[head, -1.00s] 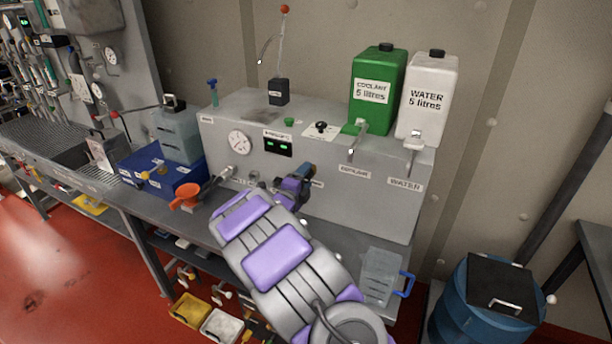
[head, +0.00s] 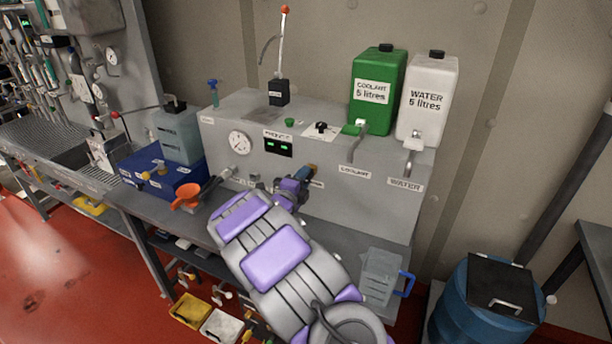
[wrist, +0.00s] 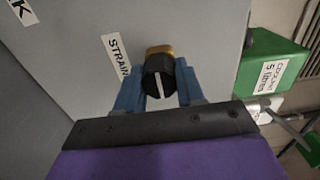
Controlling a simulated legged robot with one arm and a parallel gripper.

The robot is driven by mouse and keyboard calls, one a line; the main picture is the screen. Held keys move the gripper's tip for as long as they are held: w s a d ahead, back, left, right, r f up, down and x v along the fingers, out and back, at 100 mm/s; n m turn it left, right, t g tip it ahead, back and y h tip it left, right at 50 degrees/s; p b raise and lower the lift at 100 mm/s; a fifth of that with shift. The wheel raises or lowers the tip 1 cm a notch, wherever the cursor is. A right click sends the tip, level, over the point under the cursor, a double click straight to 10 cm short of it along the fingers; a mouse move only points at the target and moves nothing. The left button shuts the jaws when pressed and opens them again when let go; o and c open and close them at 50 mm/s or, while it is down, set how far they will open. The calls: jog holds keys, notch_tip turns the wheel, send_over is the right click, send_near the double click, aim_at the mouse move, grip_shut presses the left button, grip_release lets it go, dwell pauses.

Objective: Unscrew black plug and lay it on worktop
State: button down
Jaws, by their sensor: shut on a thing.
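The black plug (wrist: 160,80) has a pale line across its face and sits in front of a brass fitting (wrist: 160,49) on the grey machine's front face. A label starting "STRAIN" is beside it in the wrist view. My gripper (wrist: 159,88) has its blue fingers on both sides of the plug and is shut on it. In the head view my gripper (head: 305,176) is at the machine's front, and the arm and fingers hide most of the plug. The worktop (head: 205,212) runs below and in front of the machine.
An orange funnel (head: 187,197) and a blue box (head: 165,180) stand on the worktop to the left. A green coolant can (head: 372,115) and a white water can (head: 424,120) stand on the machine. A clear jug (head: 380,270) is at the right end. Bare worktop shows left of my arm.

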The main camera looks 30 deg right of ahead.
jog(key=shift+n+p, duration=2.1)
jog(key=shift+p, duration=0.55)
jog(key=shift+n+p, duration=2.1)
jog(key=shift+p, duration=0.5)
jog(key=shift+n+p, duration=0.7)
jog(key=shift+p, duration=0.05)
jog(key=shift+s+f+n+p, duration=0.1)
jog(key=shift+n+p, duration=0.7)
jog(key=shift+n+p, duration=0.6)
jog(key=shift+p, duration=0.05)
jog(key=shift+n+p, duration=1.7)
jog(key=shift+n, duration=0.6)
jog(key=shift+p, duration=0.35)
